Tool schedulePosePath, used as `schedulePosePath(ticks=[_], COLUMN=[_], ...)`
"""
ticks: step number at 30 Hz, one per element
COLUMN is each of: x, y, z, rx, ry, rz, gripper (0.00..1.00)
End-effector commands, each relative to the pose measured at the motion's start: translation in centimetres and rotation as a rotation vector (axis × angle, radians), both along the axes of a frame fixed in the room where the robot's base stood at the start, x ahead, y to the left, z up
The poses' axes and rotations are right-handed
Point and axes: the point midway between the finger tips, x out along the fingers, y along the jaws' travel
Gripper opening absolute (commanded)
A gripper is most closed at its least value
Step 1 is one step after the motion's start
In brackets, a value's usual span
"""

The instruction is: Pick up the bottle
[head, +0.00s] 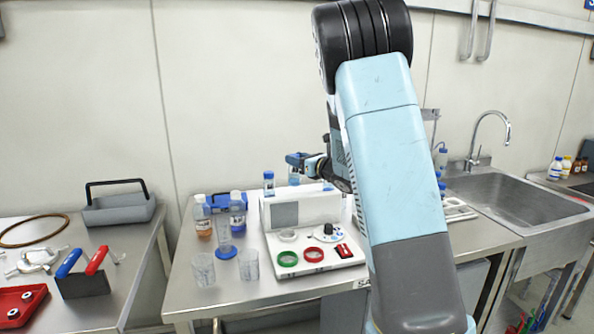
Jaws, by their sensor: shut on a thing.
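My gripper (297,159) is small in the head view, above the back of the middle bench, at the end of my arm, which comes down from the top. It is shut on a small clear bottle (294,178), which hangs upright under the jaws behind the white panel. The jaws hide the bottle's top. A similar small blue-capped bottle (268,183) stands just left of it.
A white apparatus (318,262) with green and red rings stands on the middle bench (255,292). Clear beakers (203,270) stand at the front left. A sink (520,200) lies at right, a table with tools (90,270) at left. My arm hides the bench's right part.

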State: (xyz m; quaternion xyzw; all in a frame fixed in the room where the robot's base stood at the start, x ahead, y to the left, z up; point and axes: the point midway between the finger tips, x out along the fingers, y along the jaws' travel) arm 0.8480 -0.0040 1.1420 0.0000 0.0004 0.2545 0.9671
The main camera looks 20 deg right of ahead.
Motion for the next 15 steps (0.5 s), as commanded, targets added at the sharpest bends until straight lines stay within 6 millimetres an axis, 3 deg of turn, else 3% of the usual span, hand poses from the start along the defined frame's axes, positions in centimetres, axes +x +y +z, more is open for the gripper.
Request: schedulePosePath(ticks=[6, 15], x=[-3.2, -8.1], y=[-1.7, -4.2], z=[3.8, 6.1], rx=[0.002, 0.001], ry=[-0.004, -0.003], rz=[-0.002, -0.002], gripper=[0.07, 0.07])
